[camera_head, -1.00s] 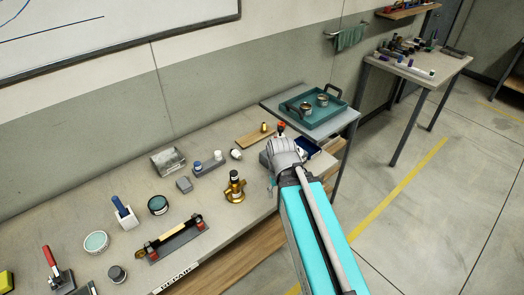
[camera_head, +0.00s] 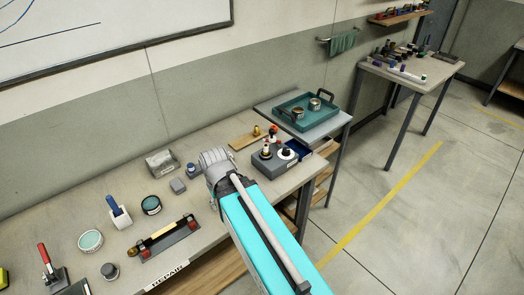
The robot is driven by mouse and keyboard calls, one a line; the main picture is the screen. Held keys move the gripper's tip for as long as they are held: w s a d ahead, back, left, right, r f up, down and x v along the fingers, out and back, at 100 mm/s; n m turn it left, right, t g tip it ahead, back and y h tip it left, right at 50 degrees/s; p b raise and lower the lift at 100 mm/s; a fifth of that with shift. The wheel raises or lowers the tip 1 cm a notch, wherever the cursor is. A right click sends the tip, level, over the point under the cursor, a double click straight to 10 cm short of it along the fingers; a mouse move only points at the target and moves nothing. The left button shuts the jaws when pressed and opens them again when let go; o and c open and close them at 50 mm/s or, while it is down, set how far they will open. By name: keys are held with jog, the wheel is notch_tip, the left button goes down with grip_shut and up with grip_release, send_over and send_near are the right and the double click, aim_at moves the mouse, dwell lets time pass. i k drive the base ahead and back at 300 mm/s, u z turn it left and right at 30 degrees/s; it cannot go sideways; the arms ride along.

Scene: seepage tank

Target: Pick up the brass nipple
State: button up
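A small brass piece (camera_head: 256,130), which looks like the brass nipple, stands on a wooden board (camera_head: 243,141) at the back of the workbench. It is too small to make out threads. My gripper (camera_head: 214,165) is over the middle of the bench, to the left of the board and nearer to me, apart from the brass piece. The gripper is seen from behind and above. Its fingertips are hidden, so I cannot tell whether it is open or holds anything.
A grey block (camera_head: 268,164) with several small parts stands right of my gripper, beside a blue bin (camera_head: 298,149). A teal tray (camera_head: 293,121) with two metal rings sits on a side table. A clamp holder (camera_head: 168,240) and jars (camera_head: 151,204) lie left on the bench.

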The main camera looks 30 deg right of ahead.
aim_at(265, 152)
jog(key=z, duration=0.05)
jog(key=k, duration=1.05)
jog(key=z, duration=1.25)
jog(key=i, duration=1)
